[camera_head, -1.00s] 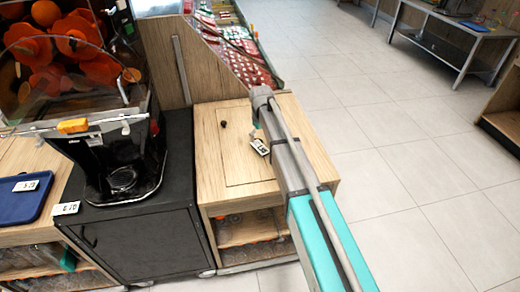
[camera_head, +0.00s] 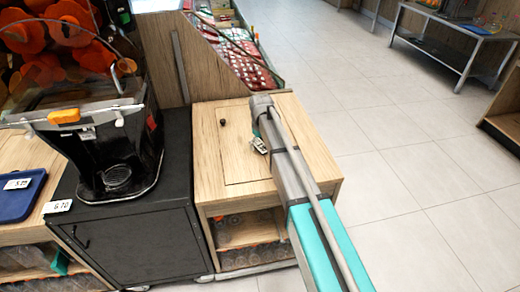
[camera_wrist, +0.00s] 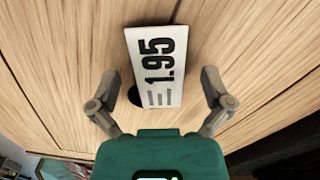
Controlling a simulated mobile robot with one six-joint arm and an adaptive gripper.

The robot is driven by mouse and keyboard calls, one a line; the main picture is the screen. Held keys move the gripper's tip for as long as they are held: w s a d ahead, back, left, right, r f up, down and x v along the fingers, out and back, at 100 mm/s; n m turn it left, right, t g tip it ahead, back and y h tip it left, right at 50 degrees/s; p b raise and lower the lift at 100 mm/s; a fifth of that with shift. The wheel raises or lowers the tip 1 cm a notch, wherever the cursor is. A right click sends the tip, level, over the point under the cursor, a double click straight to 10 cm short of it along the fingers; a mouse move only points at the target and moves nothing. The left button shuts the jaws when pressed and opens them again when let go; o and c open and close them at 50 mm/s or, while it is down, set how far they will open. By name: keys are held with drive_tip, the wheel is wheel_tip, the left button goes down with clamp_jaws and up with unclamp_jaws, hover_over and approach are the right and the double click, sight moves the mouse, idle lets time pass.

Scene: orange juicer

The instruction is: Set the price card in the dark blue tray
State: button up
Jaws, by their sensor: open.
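A white price card reading 1.95 (camera_wrist: 157,66) shows in the wrist view over the light wood counter. In the head view, the small white card (camera_head: 259,146) is partly hidden by my arm. My gripper (camera_wrist: 160,98) is open, its two fingers apart on either side of the card's lower end, with visible gaps and no grip on it. A dark round spot lies beside the card's lower left edge. The dark blue tray (camera_head: 24,204) is at the far left of the head view, cut off by the frame. Another white price tag (camera_head: 17,184) shows at the tray.
The black juicer (camera_head: 118,160) stands on a dark cabinet (camera_head: 140,240) between the tray and the wood counter (camera_head: 215,160). Another price tag (camera_head: 57,207) is at the cabinet's left edge. Tiled floor is clear at right.

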idle(0.5)
drive_tip(key=c, duration=1.2)
drive_tip(key=shift+r, duration=0.1)
drive_tip(key=shift+r+p, duration=0.95)
drive_tip(key=shift+p, duration=0.15)
drive_tip(key=s+d+r+p, duration=0.1)
drive_tip(key=s+r+p, duration=0.2)
drive_tip(key=s, duration=0.1)
drive_tip(key=s+d+r+p, duration=0.1)
drive_tip(key=s+r+p, duration=0.3)
drive_tip(key=s, duration=0.1)
drive_tip(key=s+d+r+p, duration=0.1)
drive_tip(key=s+r+p, duration=0.3)
drive_tip(key=shift+s+d, duration=0.3)
drive_tip(key=shift+d, duration=0.1)
